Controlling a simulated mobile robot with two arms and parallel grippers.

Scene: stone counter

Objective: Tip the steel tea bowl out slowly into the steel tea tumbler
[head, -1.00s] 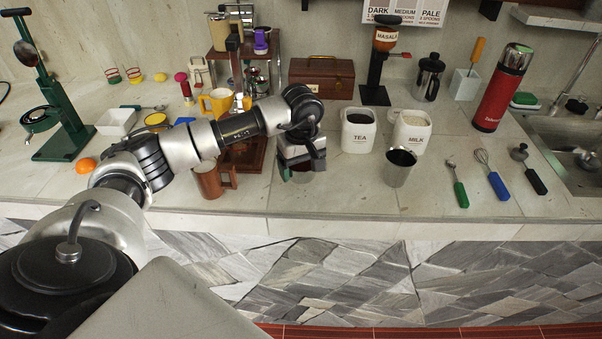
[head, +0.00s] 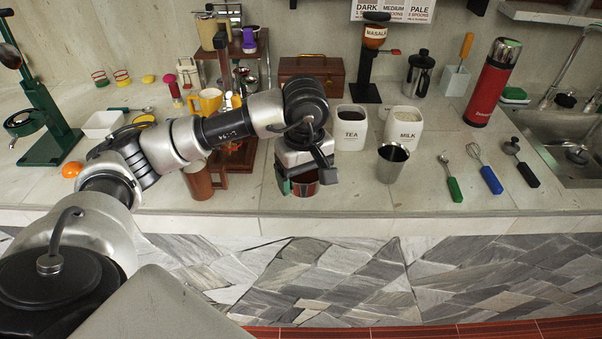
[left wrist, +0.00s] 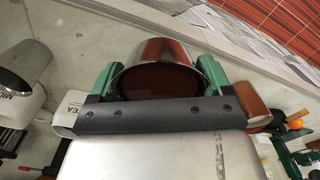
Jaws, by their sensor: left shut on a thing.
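My left gripper (head: 306,182) is shut on the steel tea bowl (head: 303,189), near the counter's front edge. In the left wrist view, the bowl (left wrist: 160,52) sits between the green fingers of the gripper (left wrist: 158,75), and brown liquid shows inside it. The bowl looks about level. The steel tea tumbler (head: 392,163) stands upright on the counter, to the right of the bowl and apart from it. It also shows at the left of the left wrist view (left wrist: 27,62). My right gripper is not in view.
White TEA (head: 351,136) and MILK (head: 404,139) canisters stand behind the tumbler. A brown mug (head: 203,180) is left of the gripper. A green-handled tool (head: 453,188), a whisk (head: 485,170) and a dark-handled tool (head: 525,170) lie to the right. The counter between bowl and tumbler is clear.

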